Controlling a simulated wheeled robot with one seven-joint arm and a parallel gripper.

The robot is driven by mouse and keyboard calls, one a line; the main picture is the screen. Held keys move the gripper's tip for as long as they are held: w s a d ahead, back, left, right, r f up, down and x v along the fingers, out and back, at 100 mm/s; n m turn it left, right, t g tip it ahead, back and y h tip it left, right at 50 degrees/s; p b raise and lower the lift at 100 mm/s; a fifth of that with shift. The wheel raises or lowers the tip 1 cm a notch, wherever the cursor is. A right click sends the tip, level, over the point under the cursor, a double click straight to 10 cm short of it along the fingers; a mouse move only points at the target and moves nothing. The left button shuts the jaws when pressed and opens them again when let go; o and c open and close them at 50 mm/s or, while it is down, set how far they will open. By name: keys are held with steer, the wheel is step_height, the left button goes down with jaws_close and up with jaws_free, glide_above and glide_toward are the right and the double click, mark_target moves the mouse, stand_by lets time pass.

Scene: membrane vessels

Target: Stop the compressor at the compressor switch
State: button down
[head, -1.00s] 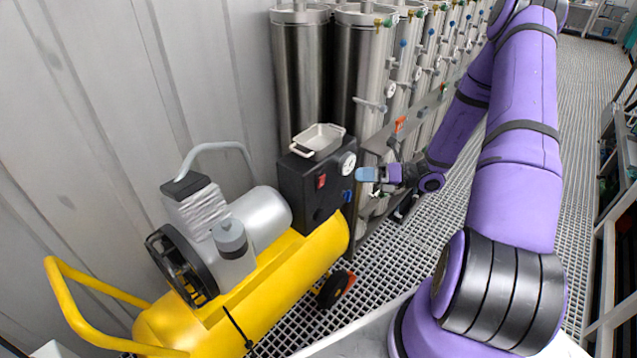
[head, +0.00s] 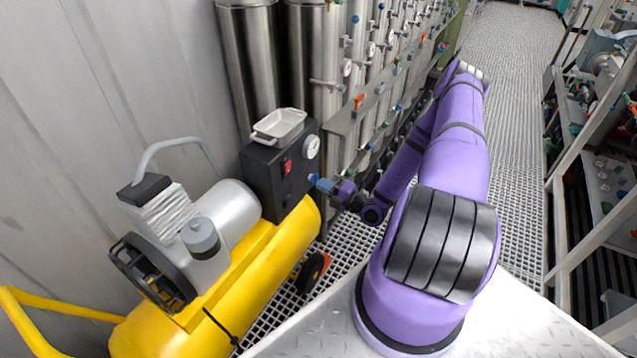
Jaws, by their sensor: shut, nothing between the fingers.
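The yellow compressor (head: 215,310) stands at the left, with a black control box (head: 262,180) on its right end. A red compressor switch (head: 287,167) sits on the front face of the box, left of a round white gauge (head: 312,146). My gripper (head: 322,184) is shut and empty. Which way the switch is set is too small to tell.
A white tray (head: 279,125) sits on top of the box. Steel vessels (head: 249,70) with valves and gauges stand behind. A grey wall (head: 70,130) is at the left. A grating walkway (head: 515,70) is open at the right, beside a rack (head: 590,170).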

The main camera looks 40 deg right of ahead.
mark_target(288, 164)
steer(key=x, duration=1.1)
steer(key=shift+w+r, duration=0.1)
steer(key=shift+w, duration=0.2)
steer(key=shift+w+a+r+g, duration=0.15)
steer(key=shift+w+r+g, duration=0.15)
steer(key=shift+g, duration=0.1)
steer(key=shift+w+r+g+h, duration=0.2)
steer(key=shift+g+h, duration=0.2)
steer(key=shift+g, duration=0.2)
steer(key=shift+w+a, duration=0.1)
steer(key=shift+r, duration=0.1)
steer(key=shift+s, duration=0.35)
steer(key=v, duration=1.4)
steer(key=shift+r, duration=0.35)
